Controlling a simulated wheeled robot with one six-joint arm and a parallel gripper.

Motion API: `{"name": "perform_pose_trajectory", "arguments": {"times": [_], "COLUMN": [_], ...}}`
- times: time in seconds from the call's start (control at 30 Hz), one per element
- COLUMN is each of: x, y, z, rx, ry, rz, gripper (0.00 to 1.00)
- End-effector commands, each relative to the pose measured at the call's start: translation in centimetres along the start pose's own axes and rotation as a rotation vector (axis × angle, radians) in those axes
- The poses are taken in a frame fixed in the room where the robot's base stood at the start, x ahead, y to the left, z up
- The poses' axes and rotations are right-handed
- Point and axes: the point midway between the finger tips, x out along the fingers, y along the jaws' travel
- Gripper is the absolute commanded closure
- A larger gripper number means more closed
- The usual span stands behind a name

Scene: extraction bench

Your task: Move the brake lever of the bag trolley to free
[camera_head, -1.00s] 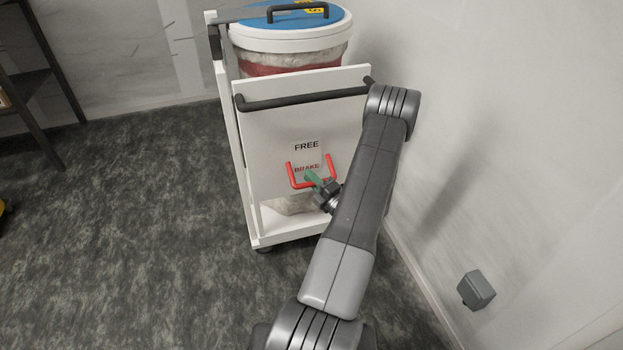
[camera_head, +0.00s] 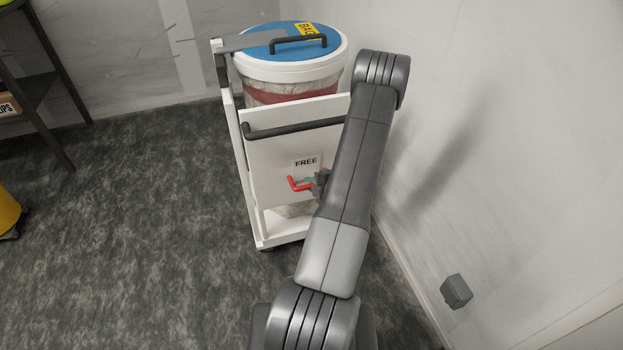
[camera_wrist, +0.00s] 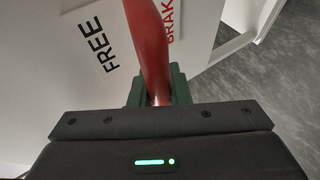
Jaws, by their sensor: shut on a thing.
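The white bag trolley (camera_head: 272,160) stands ahead of me with a FREE label (camera_head: 306,162) on its front panel; the FREE label also shows in the wrist view (camera_wrist: 96,43). The BRAKE label (camera_wrist: 169,20) is partly cut off in the wrist view and mostly covered in the head view. The red brake lever (camera_head: 301,187) sticks out from the panel at the BRAKE label, below FREE. My gripper (camera_head: 316,183) is shut on the lever's red bar (camera_wrist: 147,45), which runs between its green fingers in the wrist view. My arm hides the lever's right side.
A black push handle (camera_head: 290,128) crosses the panel's top. A blue-lidded drum (camera_head: 262,40) stands in the trolley. A wall (camera_head: 500,130) with a grey box (camera_head: 456,291) is at right. A yellow object (camera_head: 6,212) and dark shelf (camera_head: 55,110) are left. The floor between is clear.

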Motion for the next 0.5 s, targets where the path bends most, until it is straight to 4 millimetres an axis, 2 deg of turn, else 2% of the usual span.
{"name": "perform_pose_trajectory", "arguments": {"times": [0.03,0.5], "x": [-0.21,-0.15], "y": [0.77,1.25], "z": [-0.11,-0.01], "rx": [0.006,0.014], "ry": [0.001,0.0], "rz": [-0.022,-0.033], "gripper": [1.0,1.0]}}
